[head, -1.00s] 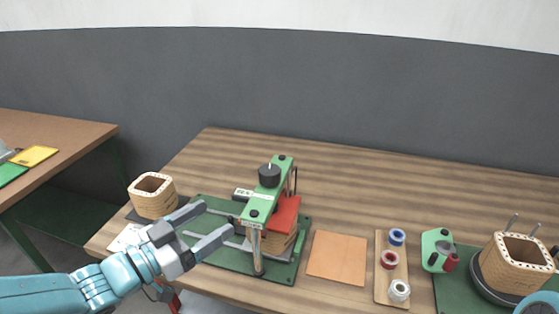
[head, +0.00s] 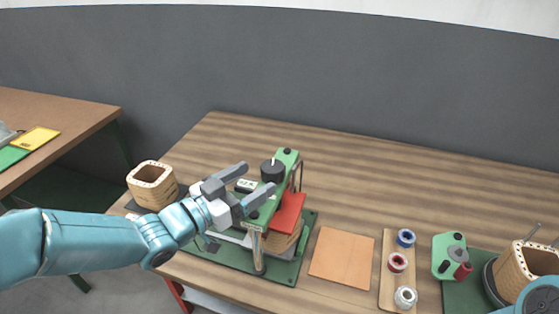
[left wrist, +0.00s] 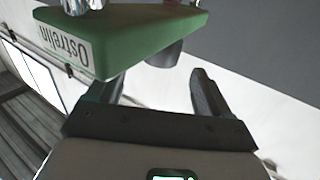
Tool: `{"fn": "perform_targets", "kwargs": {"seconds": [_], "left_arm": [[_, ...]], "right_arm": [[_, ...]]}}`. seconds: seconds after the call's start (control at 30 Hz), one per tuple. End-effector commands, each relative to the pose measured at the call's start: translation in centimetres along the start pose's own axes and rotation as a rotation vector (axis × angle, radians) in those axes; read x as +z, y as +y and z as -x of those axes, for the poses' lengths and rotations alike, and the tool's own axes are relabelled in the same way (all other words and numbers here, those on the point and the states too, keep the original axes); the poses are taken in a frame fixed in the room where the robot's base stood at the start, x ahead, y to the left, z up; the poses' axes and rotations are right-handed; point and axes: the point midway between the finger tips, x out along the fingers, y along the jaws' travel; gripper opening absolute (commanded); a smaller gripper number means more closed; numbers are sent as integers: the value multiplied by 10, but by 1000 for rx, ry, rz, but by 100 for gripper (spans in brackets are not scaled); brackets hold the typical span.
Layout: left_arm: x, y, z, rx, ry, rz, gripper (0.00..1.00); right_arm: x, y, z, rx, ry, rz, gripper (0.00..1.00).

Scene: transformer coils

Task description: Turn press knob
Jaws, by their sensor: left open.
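The press (head: 285,165) has a green top arm with a black knob (head: 273,171) on it, which has a light mark on top. My left gripper (head: 257,178) is open, with its two fingers pointing toward the knob from the left. In the head view the fingers overlap the press arm, and I cannot tell whether they touch the knob. In the left wrist view a dark cylinder, apparently the knob (left wrist: 167,55), shows beyond the open fingers, partly hidden by the green press arm (left wrist: 130,40). My right gripper is not in view.
A wooden coil former (head: 153,184) stands left of the press. An orange sheet (head: 342,257), a board with spools (head: 388,285) and a green device (head: 449,255) lie to the right. Another coil former (head: 525,268) stands at far right. The table's back is clear.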

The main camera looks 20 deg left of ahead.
Motion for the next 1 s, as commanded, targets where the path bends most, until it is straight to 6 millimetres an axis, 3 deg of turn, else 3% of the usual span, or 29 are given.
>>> {"fn": "perform_targets", "kwargs": {"seconds": [0.1, 0.33, 0.5, 0.77, 0.93, 1.0], "left_arm": [[-1, 2, -30, 6, -1, 2, 80], [-1, 0, -70, 2, 0, 0, 80], [0, -1, -83, 2, 0, 0, 80], [0, -2, -84, 0, 0, 0, 80], [0, -2, -84, 1, 0, 0, 29], [0, -2, -84, 1, 0, 0, 29]], "right_arm": [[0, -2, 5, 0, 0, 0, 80], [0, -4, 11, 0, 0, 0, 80], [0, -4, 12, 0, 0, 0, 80], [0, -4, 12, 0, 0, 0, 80], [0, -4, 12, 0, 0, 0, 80], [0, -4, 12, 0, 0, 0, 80]]}}
